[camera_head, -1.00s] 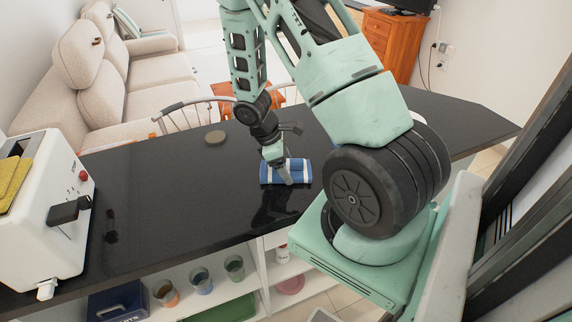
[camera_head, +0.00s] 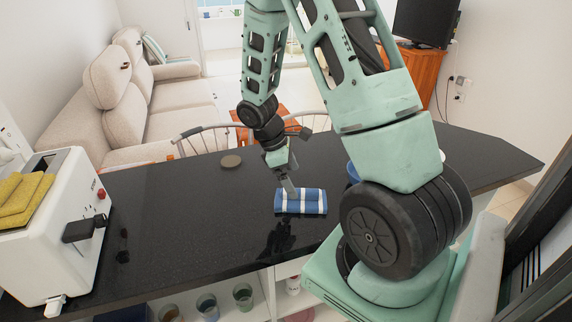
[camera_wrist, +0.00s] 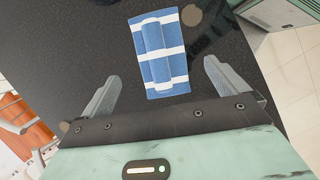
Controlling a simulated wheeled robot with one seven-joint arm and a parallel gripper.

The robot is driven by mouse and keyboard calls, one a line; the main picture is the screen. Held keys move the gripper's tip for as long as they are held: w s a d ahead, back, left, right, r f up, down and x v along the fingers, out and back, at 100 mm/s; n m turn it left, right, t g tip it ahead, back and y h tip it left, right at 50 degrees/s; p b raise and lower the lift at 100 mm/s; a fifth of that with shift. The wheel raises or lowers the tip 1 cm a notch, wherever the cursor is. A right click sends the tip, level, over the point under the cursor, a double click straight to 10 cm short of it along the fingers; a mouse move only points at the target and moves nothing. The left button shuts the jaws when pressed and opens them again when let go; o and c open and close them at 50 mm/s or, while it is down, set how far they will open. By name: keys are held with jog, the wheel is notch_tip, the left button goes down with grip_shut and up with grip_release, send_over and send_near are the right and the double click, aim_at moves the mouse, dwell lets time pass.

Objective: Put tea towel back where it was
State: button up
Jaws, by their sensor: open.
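The tea towel (camera_head: 312,201) is blue with white stripes and lies rolled or folded on the black counter (camera_head: 200,215). In the wrist view the towel (camera_wrist: 158,55) lies flat on the counter, beyond the fingertips and between their lines. My gripper (camera_head: 290,190) is above the towel's left part in the head view. In the wrist view my gripper (camera_wrist: 160,75) has its fingers spread wide, with nothing between them. The fingers appear apart from the towel.
A white toaster (camera_head: 55,225) with yellow cloths stands at the counter's left end. A round dark disc (camera_head: 231,161) lies near the far edge. Chairs (camera_head: 200,140) stand behind the counter. Glasses (camera_head: 207,306) are on shelves below. The counter's middle is clear.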

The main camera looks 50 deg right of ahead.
jog(key=a+r+t, duration=0.1)
jog(key=a+r, duration=0.2)
jog(key=a, duration=0.4)
jog(key=a+r+t+y, duration=0.1)
jog(key=a+r, duration=0.3)
jog(key=a, duration=0.4)
jog(key=a+r+t, duration=0.1)
jog(key=a+r, duration=0.2)
jog(key=a, duration=0.4)
jog(key=s+a+r+y, duration=0.2)
jog(key=s+a+r, duration=0.2)
jog(key=s+a, duration=0.9)
jog(key=shift+s+a+n+t, duration=0.25)
jog(key=shift+s+n+t, duration=0.05)
